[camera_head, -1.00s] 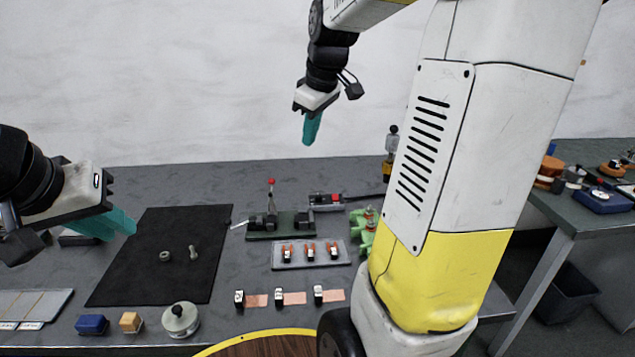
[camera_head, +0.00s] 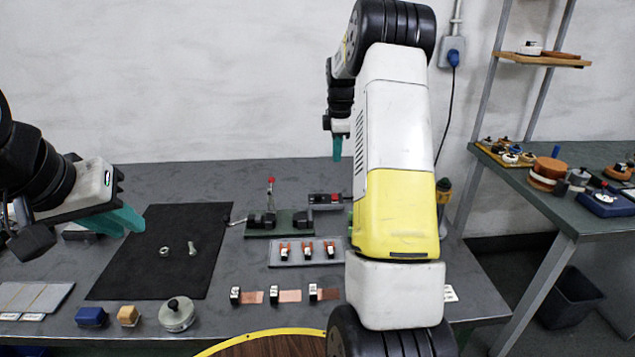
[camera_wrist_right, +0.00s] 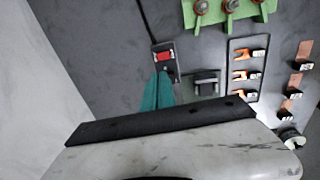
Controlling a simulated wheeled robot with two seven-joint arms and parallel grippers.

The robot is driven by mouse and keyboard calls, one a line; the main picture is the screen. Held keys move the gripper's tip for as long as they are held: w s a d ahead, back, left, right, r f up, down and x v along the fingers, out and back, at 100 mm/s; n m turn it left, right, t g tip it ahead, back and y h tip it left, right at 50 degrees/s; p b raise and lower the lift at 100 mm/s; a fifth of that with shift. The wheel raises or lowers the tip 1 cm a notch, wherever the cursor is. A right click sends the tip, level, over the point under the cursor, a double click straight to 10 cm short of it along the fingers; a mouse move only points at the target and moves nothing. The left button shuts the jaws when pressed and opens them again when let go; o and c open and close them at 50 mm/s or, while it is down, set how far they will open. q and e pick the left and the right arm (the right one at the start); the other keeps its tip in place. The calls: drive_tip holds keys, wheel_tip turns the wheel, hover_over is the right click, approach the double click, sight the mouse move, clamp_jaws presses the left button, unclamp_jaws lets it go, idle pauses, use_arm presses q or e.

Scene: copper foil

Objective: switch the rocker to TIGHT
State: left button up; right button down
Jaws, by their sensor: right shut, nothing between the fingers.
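The rocker is the red piece on a small dark switch box (camera_head: 322,199) at the back of the bench, right of the green-based device. In the right wrist view the red rocker (camera_wrist_right: 164,57) sits near one end of its box, and its lettering is too small to read. My right gripper (camera_head: 337,148) is shut and empty, pointing down above the back of the bench. In the right wrist view its teal fingertips (camera_wrist_right: 163,74) appear just below the rocker; contact cannot be told. My left gripper (camera_head: 135,220) hangs over the left of the bench, its finger gap unclear.
A green-based device (camera_head: 280,230) with a red-tipped lever stands left of the switch box. A grey tray (camera_head: 275,260) with several orange-and-black parts lies in front. A green fixture (camera_wrist_right: 235,14) stands nearby. A black mat (camera_head: 150,265) holds two small metal parts.

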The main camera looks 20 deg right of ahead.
approach(334, 194)
drive_tip(key=f, duration=0.5)
drive_tip(key=shift+w+d+f, duration=0.1)
drive_tip(key=shift+w+f, duration=0.1)
drive_tip(key=shift+w, duration=0.1)
drive_tip(key=shift+w+f, duration=0.15)
drive_tip(key=shift+f, duration=0.55)
